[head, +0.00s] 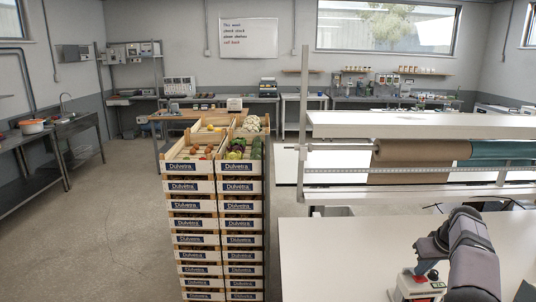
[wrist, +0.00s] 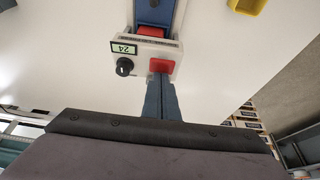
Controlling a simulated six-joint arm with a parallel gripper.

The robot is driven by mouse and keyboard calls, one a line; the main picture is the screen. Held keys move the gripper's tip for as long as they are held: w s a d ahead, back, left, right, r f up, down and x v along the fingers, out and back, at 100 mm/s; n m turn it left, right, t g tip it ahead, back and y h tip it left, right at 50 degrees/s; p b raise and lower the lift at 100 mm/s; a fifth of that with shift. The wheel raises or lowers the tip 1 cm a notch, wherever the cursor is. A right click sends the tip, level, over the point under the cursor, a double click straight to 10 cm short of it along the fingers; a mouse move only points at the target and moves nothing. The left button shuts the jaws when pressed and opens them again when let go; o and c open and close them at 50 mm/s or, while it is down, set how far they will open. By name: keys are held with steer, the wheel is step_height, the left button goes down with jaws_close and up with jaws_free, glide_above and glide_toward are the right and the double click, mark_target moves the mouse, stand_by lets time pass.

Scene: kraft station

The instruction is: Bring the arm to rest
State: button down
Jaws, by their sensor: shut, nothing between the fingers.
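My arm (head: 474,262) is folded in the lower right of the head view, in grey with dark edges. My gripper (head: 428,262) is shut and empty at its left end, low over a white boxed device; its fingertips are hard to make out. The white device (head: 418,288) stands on the white worktop (head: 330,262). In the wrist view, the white device (wrist: 146,52) shows a display reading 24, a black knob and red and blue parts. A grey body with a black rim fills the bottom of that view. I cannot tell whether the nearer blue bar belongs to the device.
Stacked Dulvetra crates (head: 215,225) with vegetables stand left of the worktop. A brown paper roll (head: 422,151) hangs on a rack behind the worktop. A yellow bin (wrist: 248,5) shows at the wrist view's top edge. The worktop left of the device is clear.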

steer(key=shift+f, duration=0.45)
steer(key=shift+r, duration=0.1)
stand_by(0.4)
step_height(320, 180, up, 7)
steer(key=p, duration=0.6)
steer(key=shift+p, duration=0.35)
steer(key=shift+r, duration=0.95)
